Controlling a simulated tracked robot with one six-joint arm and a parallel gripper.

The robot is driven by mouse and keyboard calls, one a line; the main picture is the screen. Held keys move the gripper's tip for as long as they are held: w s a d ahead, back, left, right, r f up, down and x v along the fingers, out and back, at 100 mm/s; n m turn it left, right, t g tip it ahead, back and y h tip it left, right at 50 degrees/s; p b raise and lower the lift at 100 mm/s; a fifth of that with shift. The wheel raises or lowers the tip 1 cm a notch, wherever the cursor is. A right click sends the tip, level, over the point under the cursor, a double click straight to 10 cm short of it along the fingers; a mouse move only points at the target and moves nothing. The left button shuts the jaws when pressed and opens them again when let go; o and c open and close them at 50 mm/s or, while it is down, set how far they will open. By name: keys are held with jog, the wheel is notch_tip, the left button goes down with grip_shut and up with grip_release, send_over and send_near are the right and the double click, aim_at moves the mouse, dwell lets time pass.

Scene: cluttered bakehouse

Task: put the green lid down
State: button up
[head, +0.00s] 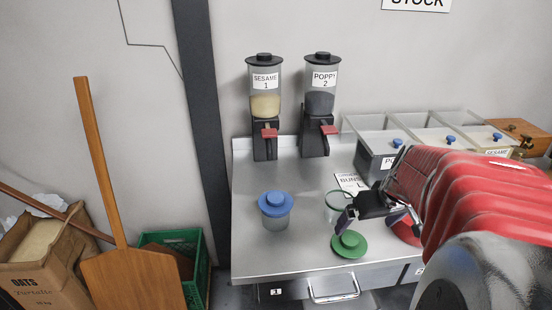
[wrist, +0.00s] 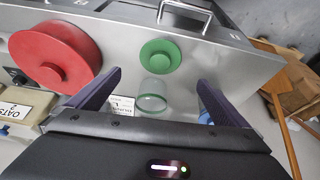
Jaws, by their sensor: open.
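The green lid (head: 349,244) lies knob up on the steel worktop near its front edge. It also shows in the wrist view (wrist: 160,60), beyond the fingertips and clear of them. My gripper (head: 378,217) is open and empty above the worktop, its fingers spread wide in the wrist view (wrist: 158,80). A clear jar with a green band (head: 334,207) stands open just behind the lid, partly hidden by my gripper in the head view. The wrist view shows the jar (wrist: 152,98) between the fingers.
A blue-lidded jar (head: 275,210) stands left of the green lid. A large red lid (wrist: 55,55) lies on the other side, mostly hidden by my arm in the head view. Two dispensers (head: 265,105) and clear bins (head: 375,155) line the back. The worktop's front left is bare.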

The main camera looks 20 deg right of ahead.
jog(key=s+a+r+n, duration=0.1)
jog(key=s+a+r, duration=0.1)
jog(key=a, duration=1.1)
jog(key=s+a+r+n+t+y, duration=0.1)
jog(key=s+a+r, duration=0.2)
jog(key=a, duration=1)
jog(key=shift+n, duration=0.3)
jog(key=shift+d, duration=0.1)
